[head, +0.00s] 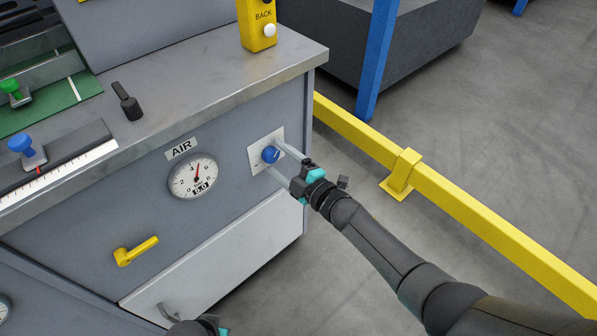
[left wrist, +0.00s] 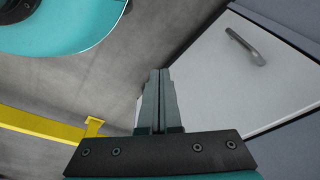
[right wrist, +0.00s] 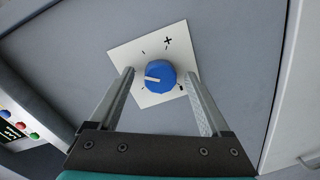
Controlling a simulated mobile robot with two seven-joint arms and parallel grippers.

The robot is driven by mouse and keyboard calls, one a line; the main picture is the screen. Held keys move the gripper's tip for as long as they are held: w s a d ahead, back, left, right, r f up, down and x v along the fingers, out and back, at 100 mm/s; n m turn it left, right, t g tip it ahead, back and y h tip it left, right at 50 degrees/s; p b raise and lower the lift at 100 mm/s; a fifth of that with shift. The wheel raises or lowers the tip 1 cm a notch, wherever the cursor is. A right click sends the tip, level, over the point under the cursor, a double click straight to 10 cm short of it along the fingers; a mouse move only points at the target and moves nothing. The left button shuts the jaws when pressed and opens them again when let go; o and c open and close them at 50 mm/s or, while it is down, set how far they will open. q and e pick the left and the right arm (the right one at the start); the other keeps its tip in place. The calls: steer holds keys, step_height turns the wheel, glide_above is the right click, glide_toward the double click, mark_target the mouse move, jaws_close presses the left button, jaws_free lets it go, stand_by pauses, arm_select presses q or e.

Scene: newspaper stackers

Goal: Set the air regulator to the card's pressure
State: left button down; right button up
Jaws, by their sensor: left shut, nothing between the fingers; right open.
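The blue regulator knob (head: 270,154) sits on a white plate (head: 254,158) on the cabinet front. In the right wrist view the knob (right wrist: 160,77) has a white pointer line aimed left, and the plate (right wrist: 153,49) shows tick marks and a plus sign. My right gripper (head: 273,157) is open, its fingers on either side of the knob with gaps visible. The round gauge (head: 185,183), under the AIR label (head: 181,148), has a red needle near upright, between 4 and 6; its small readout is hard to read. My left gripper (left wrist: 160,73) is shut and empty. I cannot identify a pressure card.
A yellow lever (head: 136,250) is below the gauge. A drawer front (head: 230,250) with a handle is lower down. A yellow BACK button box (head: 257,30) stands on the worktop. A yellow floor rail (head: 450,200) runs at right.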

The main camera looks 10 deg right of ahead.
steer(key=shift+s+d+p, duration=0.3)
steer(key=shift+s+d, duration=0.15)
steer(key=shift+s, duration=0.05)
arm_select(q)
steer(key=s+a+f+p, duration=0.4)
steer(key=s+a+f, duration=0.1)
steer(key=s+f, duration=0.1)
steer(key=shift+s+f+y, duration=0.15)
steer(key=shift+f+y, duration=0.15)
steer(key=shift+f, duration=0.45)
arm_select(e)
steer(key=f+v, duration=0.1)
steer(key=v, duration=1.2)
steer(key=shift+s+d+r, duration=0.2)
steer(key=shift+s+r, duration=0.05)
steer(key=shift+r, duration=0.3)
arm_select(q)
steer(key=shift+a, duration=0.1)
